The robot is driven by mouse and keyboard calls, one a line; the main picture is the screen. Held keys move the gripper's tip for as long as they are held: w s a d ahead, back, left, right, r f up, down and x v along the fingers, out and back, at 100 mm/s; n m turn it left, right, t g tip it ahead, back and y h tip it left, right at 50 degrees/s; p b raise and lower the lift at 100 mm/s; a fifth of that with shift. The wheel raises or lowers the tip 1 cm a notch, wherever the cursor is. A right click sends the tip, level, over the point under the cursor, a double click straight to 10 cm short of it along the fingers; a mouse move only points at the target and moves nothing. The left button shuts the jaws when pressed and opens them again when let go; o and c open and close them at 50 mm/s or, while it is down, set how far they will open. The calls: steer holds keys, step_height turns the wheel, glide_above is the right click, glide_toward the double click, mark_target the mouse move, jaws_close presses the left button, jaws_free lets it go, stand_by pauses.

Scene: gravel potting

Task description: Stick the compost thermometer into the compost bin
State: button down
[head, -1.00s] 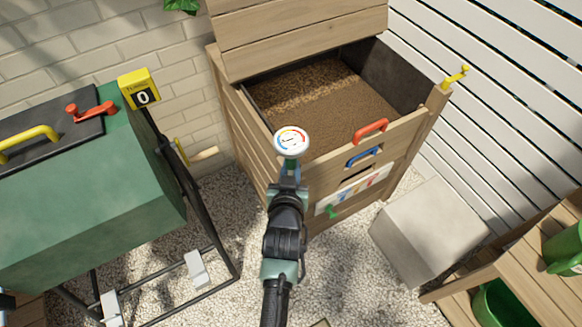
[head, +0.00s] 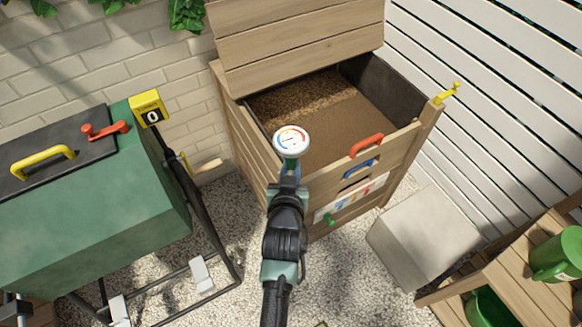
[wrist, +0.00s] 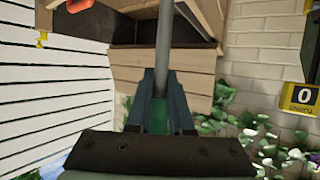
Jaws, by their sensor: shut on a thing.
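The compost thermometer (head: 291,140) has a round white dial with coloured marks, facing up in the head view. My gripper (head: 287,181) is shut on it just below the dial. In the wrist view a grey rod (wrist: 164,45) runs up from between the fingers of my gripper (wrist: 160,95). The wooden compost bin (head: 253,155) stands ahead with its lid (head: 300,45) raised. Brown compost (head: 320,115) fills it below the rim. In the head view the dial overlaps the bin's near left edge. The probe tip is hidden in both views.
A green tumbler (head: 100,215) on a black frame stands at the left, with a yellow counter (head: 150,110) reading 0. A grey block (head: 422,240) stands right of the bin. A wooden shelf (head: 520,285) with green pots is at the lower right. White slats (head: 485,110) close the right side.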

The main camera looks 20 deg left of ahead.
mark_target(291, 145)
steer(key=shift+r+p, duration=3.5)
steer(key=shift+r, duration=0.85)
